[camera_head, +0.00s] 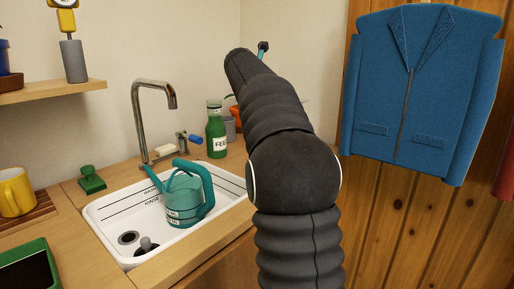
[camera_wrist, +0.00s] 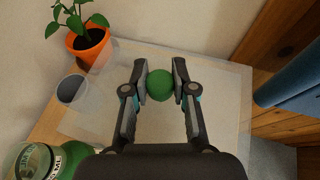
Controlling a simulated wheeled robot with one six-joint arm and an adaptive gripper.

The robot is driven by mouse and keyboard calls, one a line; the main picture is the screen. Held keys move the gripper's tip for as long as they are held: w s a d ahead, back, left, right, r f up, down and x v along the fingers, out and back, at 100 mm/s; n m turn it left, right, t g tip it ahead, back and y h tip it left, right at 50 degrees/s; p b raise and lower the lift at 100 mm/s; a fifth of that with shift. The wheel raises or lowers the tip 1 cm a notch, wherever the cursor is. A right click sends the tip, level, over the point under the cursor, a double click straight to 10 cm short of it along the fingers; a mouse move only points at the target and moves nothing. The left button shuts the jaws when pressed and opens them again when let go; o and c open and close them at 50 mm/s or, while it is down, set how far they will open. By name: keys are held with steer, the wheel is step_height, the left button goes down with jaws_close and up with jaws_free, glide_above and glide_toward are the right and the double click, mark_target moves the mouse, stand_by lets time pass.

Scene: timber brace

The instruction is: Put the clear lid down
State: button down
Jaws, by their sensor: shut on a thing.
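The clear lid (camera_wrist: 226,98) is a see-through pale sheet with a round green knob (camera_wrist: 160,85), spread below my gripper in the wrist view. My gripper (camera_wrist: 160,84) is shut on the knob, one finger on each side of it. Wood counter shows faintly through and around the lid. I cannot tell whether the lid touches the counter or hangs above it. In the head view my dark arm hides most of the gripper and lid.
An orange pot with a plant (camera_wrist: 88,44), a grey cup (camera_wrist: 72,89) and a green bottle (camera_head: 216,130) stand left of the lid. A blue jacket (camera_head: 422,95) hangs at right. The sink (camera_head: 112,217) holds a teal watering can (camera_head: 183,200).

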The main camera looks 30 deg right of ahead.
steer(key=shift+w+f, duration=0.2)
steer(key=shift+f, duration=0.1)
step_height(320, 180, down, 17)
steer(key=b, duration=0.3)
steer(key=shift+f, duration=0.15)
steer(key=shift+f+b, duration=0.2)
steer(key=shift+b, duration=0.1)
steer(key=c, duration=0.9)
jaws_free()
steer(key=shift+r, duration=0.1)
steer(key=shift+c, duration=0.2)
steer(key=shift+r, duration=0.2)
steer(key=v, duration=1.2)
steer(key=shift+s+f, duration=0.1)
